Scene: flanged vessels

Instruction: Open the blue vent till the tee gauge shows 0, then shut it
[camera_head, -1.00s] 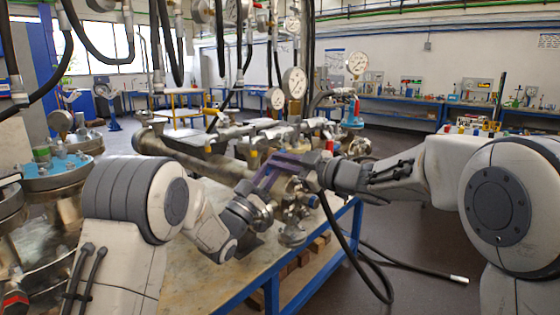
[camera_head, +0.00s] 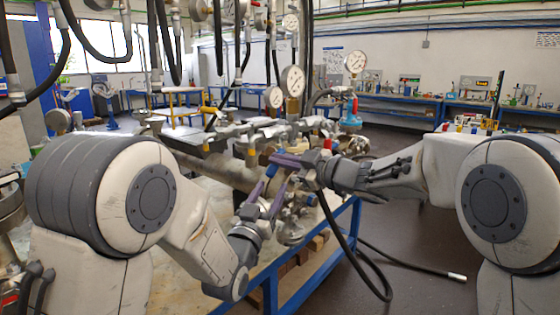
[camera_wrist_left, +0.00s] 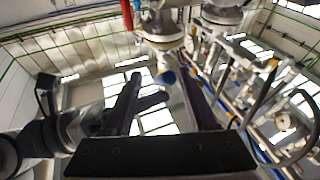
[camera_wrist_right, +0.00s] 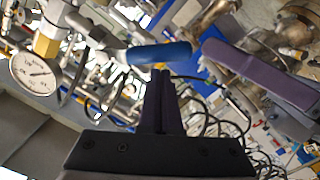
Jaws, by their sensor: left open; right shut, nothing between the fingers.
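The blue vent handle (camera_wrist_right: 158,53) lies just beyond my right gripper's fingertips in the right wrist view. It also shows as a blue end in the left wrist view (camera_wrist_left: 168,77), ahead of and between my left fingers. My left gripper (camera_head: 268,186) is open and points up at the handle from below. My right gripper (camera_head: 284,160) is shut and empty beside the handle. One left finger shows at the upper right of the right wrist view. A white dial gauge (camera_wrist_right: 35,72) is at its left; its reading is too small to tell.
Pipework on a blue-framed bench (camera_head: 322,258) fills the middle. More dial gauges stand behind, including a large one (camera_head: 293,80) and one at right (camera_head: 356,64). Black hoses hang above; another hose (camera_head: 420,267) lies on the floor. The floor at right is mostly clear.

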